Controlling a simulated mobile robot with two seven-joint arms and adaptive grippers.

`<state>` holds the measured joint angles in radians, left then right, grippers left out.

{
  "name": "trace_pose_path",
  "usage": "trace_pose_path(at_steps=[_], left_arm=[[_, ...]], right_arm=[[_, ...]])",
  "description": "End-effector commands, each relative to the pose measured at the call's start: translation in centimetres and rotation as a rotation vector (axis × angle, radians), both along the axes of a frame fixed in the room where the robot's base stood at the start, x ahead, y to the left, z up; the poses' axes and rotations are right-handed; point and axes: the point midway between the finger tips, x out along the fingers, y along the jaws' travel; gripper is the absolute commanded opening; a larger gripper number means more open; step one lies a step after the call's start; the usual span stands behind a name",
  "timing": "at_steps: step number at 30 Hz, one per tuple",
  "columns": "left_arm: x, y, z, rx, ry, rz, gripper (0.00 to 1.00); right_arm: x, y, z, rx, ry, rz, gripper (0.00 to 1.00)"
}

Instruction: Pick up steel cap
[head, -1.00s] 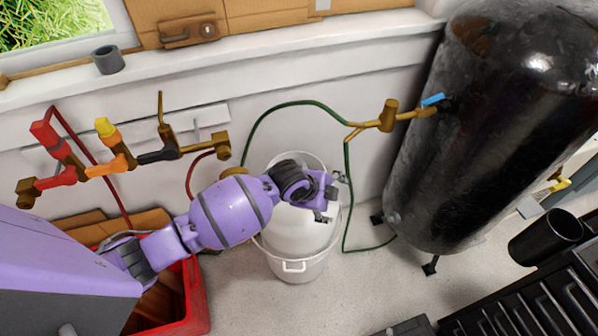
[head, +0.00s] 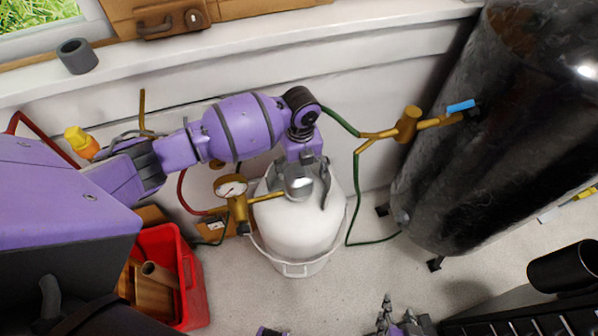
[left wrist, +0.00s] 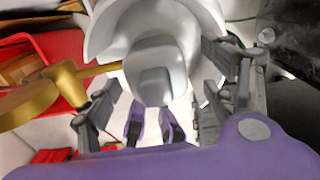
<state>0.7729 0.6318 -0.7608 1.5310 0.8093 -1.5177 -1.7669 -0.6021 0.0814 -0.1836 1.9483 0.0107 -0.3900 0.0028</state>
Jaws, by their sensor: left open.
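The steel cap (head: 299,187) is a small, shiny grey piece on top of the white tank (head: 304,235). In the left wrist view the cap (left wrist: 152,76) is a rounded grey block in front of the white tank top. My left gripper (head: 299,190) points down over the tank, open, with one finger on each side of the cap. In the left wrist view the open fingers of my left gripper (left wrist: 165,98) stand apart, and contact with the cap cannot be made out. My right gripper (head: 391,320) shows partly at the bottom edge; its opening is unclear.
A brass gauge (head: 231,188) with a pipe reaches the tank's left side. A green hose (head: 354,190) runs behind and right of it. A large black tank (head: 475,130) stands right. A red crate (head: 187,285) stands lower left. Floor in front is clear.

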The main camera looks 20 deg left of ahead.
Motion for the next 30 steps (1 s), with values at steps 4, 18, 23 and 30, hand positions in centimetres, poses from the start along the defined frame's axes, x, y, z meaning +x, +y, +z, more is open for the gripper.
trace_pose_path(at_steps=[4, 18, 23, 30], left_arm=[[-0.3, -0.1, -1.7, -0.001, -0.001, 0.002, 0.77], [-0.6, 0.0, -5.6, -0.001, -0.003, 0.001, 0.77], [-0.6, 0.0, -5.6, -0.001, -0.003, 0.002, 0.66], [-0.6, 0.0, -5.6, -0.001, -0.003, 0.002, 0.35]], right_arm=[[-1.0, -0.7, -0.4, -0.013, 0.018, 0.005, 0.40], [1.2, -0.1, 0.7, -0.004, -0.022, 0.009, 0.40], [1.1, 0.0, 0.7, -0.001, -0.021, 0.006, 0.40], [0.5, 0.0, 0.5, 0.000, -0.011, 0.001, 0.40]])
